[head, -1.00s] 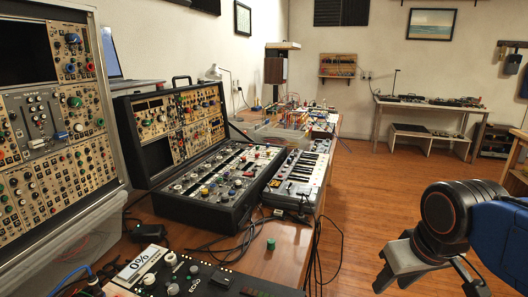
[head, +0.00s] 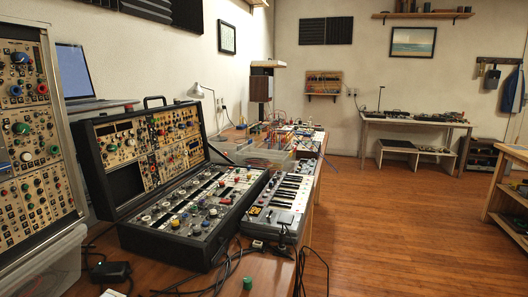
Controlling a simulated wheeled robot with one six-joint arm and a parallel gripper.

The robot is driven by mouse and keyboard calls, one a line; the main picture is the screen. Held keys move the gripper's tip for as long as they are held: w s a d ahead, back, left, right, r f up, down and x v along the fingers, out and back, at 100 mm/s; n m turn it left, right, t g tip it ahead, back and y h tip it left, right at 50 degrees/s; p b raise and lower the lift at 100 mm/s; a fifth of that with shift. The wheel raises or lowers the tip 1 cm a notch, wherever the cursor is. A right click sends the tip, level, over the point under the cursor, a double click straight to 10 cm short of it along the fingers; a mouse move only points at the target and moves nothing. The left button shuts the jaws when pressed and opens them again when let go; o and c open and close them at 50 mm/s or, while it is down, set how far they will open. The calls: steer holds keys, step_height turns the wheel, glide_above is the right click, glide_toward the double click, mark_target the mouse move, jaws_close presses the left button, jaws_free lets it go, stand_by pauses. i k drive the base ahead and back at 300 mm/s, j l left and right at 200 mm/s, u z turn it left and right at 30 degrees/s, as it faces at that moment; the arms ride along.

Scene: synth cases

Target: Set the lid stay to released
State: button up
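A black suitcase-style synth case (head: 205,245) stands on the wooden desk at left centre in the head view. Its lid (head: 110,124) is open and leans back, with panels of knobs inside. The lid stay is too small to make out for certain near the right hinge side, so I cannot tell its setting. My gripper is not in this view.
A grey keyboard (head: 273,222) sits close to the right of the case. A tall modular rack (head: 40,130) stands at the left. Cables and a green knob (head: 248,283) lie at the desk's front. The wooden floor (head: 400,230) to the right is open.

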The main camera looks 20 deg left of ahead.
mark_target(224, 155)
steer(key=i+z, duration=0.4)
steer(key=i, duration=0.65)
steer(key=i+l, duration=0.1)
steer(key=i, duration=4.1)
steer(key=i+l+u, duration=0.15)
steer(key=i, duration=0.6)
steer(key=i+u, duration=0.2)
steer(key=u, duration=4)
steer(key=i+l, duration=0.1)
steer(key=l, duration=0.15)
steer(key=u, duration=0.05)
